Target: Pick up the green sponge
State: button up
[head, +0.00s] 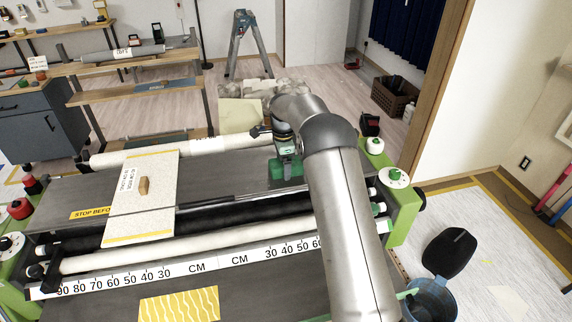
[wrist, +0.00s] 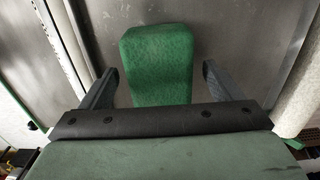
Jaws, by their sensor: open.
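The green sponge (wrist: 158,62) is a rounded block lying on the grey bed of the machine. In the wrist view it sits between the two dark fingers of my gripper (wrist: 160,88), with a gap on each side. The near end of the sponge is hidden behind the gripper's dark front bar. In the head view my gripper (head: 286,163) points down at the right part of the machine bed, and green shows at its lower end, where the sponge (head: 285,184) partly appears. My gripper is open and holds nothing.
The pasting machine (head: 230,185) has white rollers (head: 190,247) and a CM scale in front. A pale sheet (head: 143,205) with a small brown block (head: 144,186) lies to the left. A green side housing with a white dial (head: 395,177) stands close at the right. A blue bucket (head: 432,300) is lower right.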

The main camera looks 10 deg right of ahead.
jog(key=shift+f, duration=0.2)
jog(key=c, duration=1.1)
jog(key=shift+o, duration=0.2)
jog(key=shift+r, duration=0.5)
notch_tip(320, 180, up, 2)
jog(key=shift+r+b, duration=0.2)
jog(key=shift+b, duration=0.35)
jog(key=s+a+r+b, duration=0.5)
jog(key=s+r, duration=0.4)
jog(key=s, duration=0.3)
jog(key=shift+s+a+r, duration=0.3)
jog(key=shift+a, duration=0.25)
